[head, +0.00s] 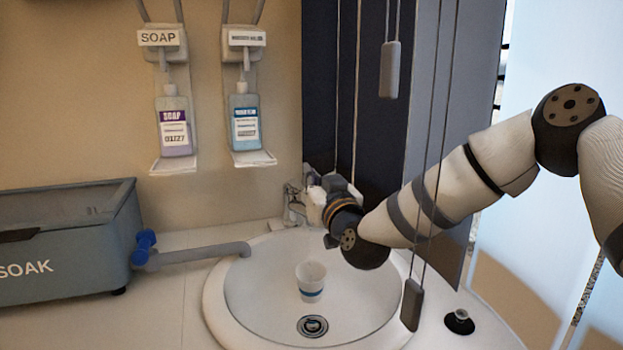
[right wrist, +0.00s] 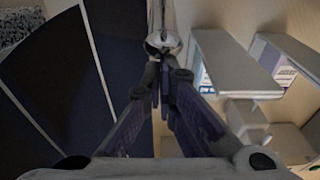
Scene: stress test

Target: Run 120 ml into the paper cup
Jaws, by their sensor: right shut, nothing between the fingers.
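The paper cup (head: 310,283), white with a blue band, stands upright in the round white sink (head: 215,312), just behind the drain. What is inside it cannot be told. A chrome faucet (head: 292,205) stands behind the basin and shows in the right wrist view (right wrist: 163,42). A grey spout (head: 205,254) with a blue handle (head: 145,241) runs from the SOAK tank over the basin's left rim. Its end is left of the cup. My right gripper (head: 318,187) is at the faucet, partly hidden by its wrist; its fingers (right wrist: 163,75) are shut and empty. My left gripper is not in view.
The grey SOAK tank (head: 60,240) stands on the left counter. Two wall dispensers, soap (head: 174,120) and a blue-labelled one (head: 245,120), hang above. Cords with grey weights (head: 389,70) (head: 412,304) hang near my right arm. A black plug (head: 459,320) sits at right.

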